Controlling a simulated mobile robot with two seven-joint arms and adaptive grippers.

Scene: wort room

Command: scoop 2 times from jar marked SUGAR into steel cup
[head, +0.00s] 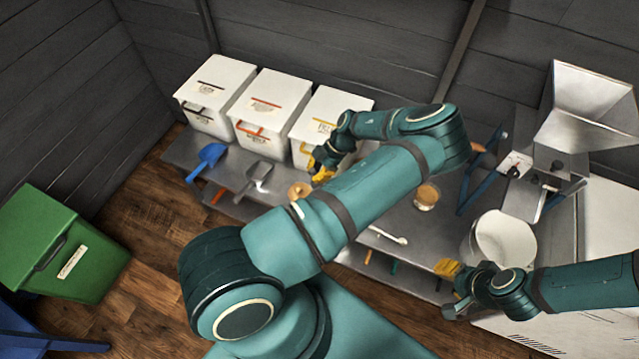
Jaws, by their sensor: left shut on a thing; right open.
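My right gripper (453,283) is open and low at the right, near the bench's front edge, beside a pale round vessel (505,240). A small jar with tan contents (427,195) stands mid-bench. A round tan top (300,190) shows left of my arm. I cannot read SUGAR on anything or tell which vessel is the steel cup.
Two more white bins (215,85) (270,100) stand at the back left. A blue scoop (207,160), a grey scoop (256,177) and a pale spoon (388,236) show at the bench. A hopper machine (590,105) stands right; a green bin (62,245) stands left. My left arm covers mid-bench.

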